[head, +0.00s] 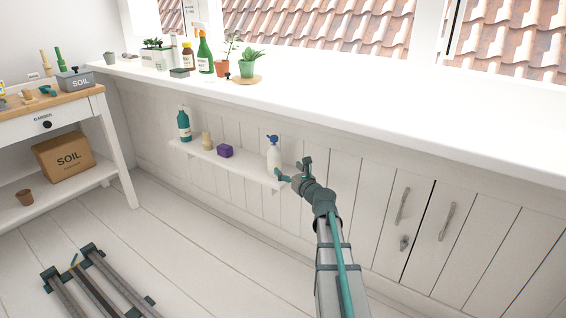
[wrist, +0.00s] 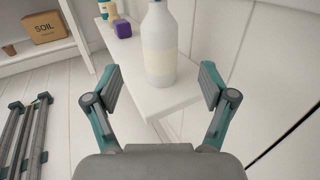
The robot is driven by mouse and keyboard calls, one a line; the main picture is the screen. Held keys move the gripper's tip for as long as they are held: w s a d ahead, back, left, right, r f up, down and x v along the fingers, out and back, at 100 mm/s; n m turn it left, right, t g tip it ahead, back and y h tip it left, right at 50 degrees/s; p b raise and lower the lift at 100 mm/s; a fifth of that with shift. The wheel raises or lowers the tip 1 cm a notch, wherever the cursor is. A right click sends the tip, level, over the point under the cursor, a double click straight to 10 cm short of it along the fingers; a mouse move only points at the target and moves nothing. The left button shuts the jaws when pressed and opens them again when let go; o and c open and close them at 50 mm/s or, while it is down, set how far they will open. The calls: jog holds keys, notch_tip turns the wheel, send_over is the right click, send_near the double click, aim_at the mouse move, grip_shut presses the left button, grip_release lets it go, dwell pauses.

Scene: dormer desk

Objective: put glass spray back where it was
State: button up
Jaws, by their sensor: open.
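A white spray bottle with a blue head (head: 273,155) stands upright at the right end of the low wall shelf (head: 228,165); it looks like the glass spray, though its label cannot be read. In the wrist view its white body (wrist: 159,45) is ahead of my gripper, in line with the gap between the fingers, and its top is cut off. My gripper (head: 292,169) is open and empty, beside the bottle at the shelf's right end. In the wrist view my gripper (wrist: 159,85) has its fingers spread wide, apart from the bottle.
The shelf also holds a teal bottle (head: 184,125), a tan item (head: 207,141) and a purple box (head: 225,151). A green spray bottle (head: 205,53) and several pots stand on the windowsill (head: 330,98) above. A cabinet with handles (head: 402,207) is to the right.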

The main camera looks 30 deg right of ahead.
jog(key=s+a+f+n+g+y, duration=0.3)
jog(key=a+f+n, duration=0.2)
jog(key=a+f, duration=0.25)
jog(key=s+a+f+n+g+y, duration=0.25)
jog(key=a+f+n, duration=0.25)
jog(key=a+f, duration=0.25)
jog(key=s+a+f+n+g+y, duration=0.2)
jog(key=s+a+f+n+g, duration=0.6)
jog(key=s+a+f, duration=0.5)
jog(key=s+a+f+n+g, duration=0.4)
jog(key=s+f+n+g, duration=0.15)
jog(key=s+f, duration=0.5)
jog(key=s+d+n+g+h, duration=0.1)
jog(key=s+n+g+h, duration=0.2)
jog(key=s, duration=0.9)
jog(key=s+d+f+n+g+h, duration=0.1)
jog(key=s+n+g+h, duration=0.2)
jog(key=s, duration=0.9)
jog(key=n+g, duration=0.2)
jog(key=n, duration=0.2)
jog(key=shift+s+d+f+g, duration=0.25)
jog(key=shift+s+d+g, duration=0.05)
jog(key=shift+s+g, duration=0.1)
jog(key=shift+w, duration=0.1)
